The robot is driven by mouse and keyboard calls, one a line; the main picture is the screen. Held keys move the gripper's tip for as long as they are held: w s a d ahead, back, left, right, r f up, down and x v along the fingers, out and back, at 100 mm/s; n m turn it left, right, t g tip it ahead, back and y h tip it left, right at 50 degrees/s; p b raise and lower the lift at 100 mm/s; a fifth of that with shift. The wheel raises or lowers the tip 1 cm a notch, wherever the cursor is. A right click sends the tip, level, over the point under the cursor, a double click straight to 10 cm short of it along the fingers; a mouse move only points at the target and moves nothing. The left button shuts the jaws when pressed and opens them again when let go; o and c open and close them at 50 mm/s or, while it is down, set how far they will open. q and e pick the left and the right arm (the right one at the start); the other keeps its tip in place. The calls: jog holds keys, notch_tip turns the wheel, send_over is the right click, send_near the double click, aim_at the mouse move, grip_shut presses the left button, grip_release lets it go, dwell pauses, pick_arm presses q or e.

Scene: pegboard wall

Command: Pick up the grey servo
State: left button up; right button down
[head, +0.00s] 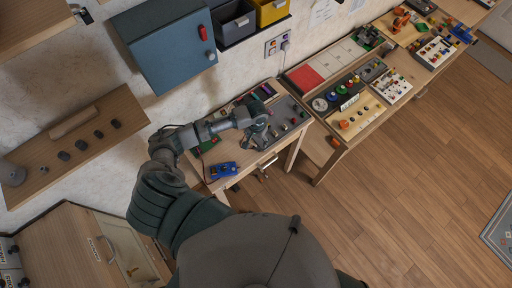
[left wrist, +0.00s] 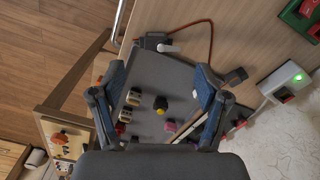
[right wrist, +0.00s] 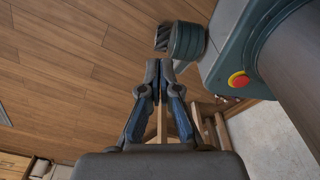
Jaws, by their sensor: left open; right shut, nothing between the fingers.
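A small dark grey block with a white arm, which looks like the grey servo (left wrist: 152,41), shows at the top of the left wrist view. It lies at the edge of a grey panel (left wrist: 180,75), beyond my left fingertips and outside the jaws. An orange-brown cable runs near it. My left gripper (left wrist: 160,72) is open and empty above the panel; in the head view it (head: 258,122) hangs over the small wooden table. The servo is not clear in the head view, where my gripper partly covers the panel. My right gripper (right wrist: 160,75) is shut and empty, away from the table.
The panel carries several knobs, among them a yellow and black one (left wrist: 160,105). A blue device (head: 223,169) lies at the table's front left. A blue-grey cabinet (head: 168,45) hangs on the wall behind. Another bench (head: 340,140) stands to the right.

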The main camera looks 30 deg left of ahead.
aim_at(257, 147)
pick_arm(q)
jog(key=f, duration=0.3)
jog(key=d+f, duration=0.1)
jog(key=shift+s+f, duration=0.2)
jog(key=shift+s, duration=0.1)
jog(key=shift+f, duration=0.25)
jog(key=shift+a, duration=0.3)
jog(key=c, duration=1)
jog(key=shift+d, duration=0.15)
pick_arm(e)
jog(key=shift+d+r, duration=0.15)
jog(key=shift+d, duration=0.2)
